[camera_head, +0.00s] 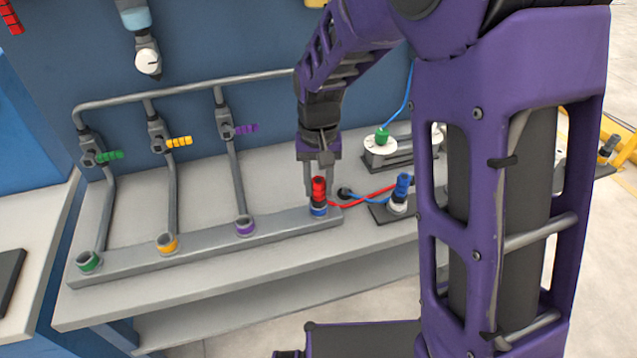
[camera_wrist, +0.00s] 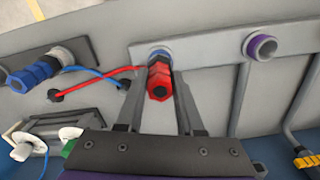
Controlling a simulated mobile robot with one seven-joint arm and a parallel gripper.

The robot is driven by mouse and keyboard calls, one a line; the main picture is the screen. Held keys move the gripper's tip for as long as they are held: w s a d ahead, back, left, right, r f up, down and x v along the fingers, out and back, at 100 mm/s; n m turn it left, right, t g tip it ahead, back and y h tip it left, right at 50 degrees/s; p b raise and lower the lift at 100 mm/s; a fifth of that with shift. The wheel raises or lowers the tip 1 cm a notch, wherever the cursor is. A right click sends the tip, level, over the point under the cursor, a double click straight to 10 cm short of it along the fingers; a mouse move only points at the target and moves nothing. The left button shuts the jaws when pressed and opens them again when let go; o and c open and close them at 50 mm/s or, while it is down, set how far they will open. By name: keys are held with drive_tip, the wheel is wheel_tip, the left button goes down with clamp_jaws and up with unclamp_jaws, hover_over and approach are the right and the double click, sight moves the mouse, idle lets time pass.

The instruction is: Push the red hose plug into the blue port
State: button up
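The red hose plug (camera_head: 318,188) stands upright at the blue port (camera_head: 319,211), at the right end of the grey pipe rail. Its lower end is at the blue ring; how deep it sits cannot be told. In the wrist view the red plug (camera_wrist: 159,80) covers most of the blue port (camera_wrist: 158,51). My gripper (camera_head: 318,191) points down from above, with one finger on each side of the plug. A red hose (camera_head: 365,196) runs right from the plug.
Green (camera_head: 88,262), yellow (camera_head: 167,243) and purple (camera_head: 245,225) ports line the rail to the left. A blue plug (camera_head: 403,184) stands at the right with a blue hose. A green-topped white fitting (camera_head: 381,140) is behind. Pipes with coloured valve handles rise at the back.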

drive_tip(key=o, duration=0.4)
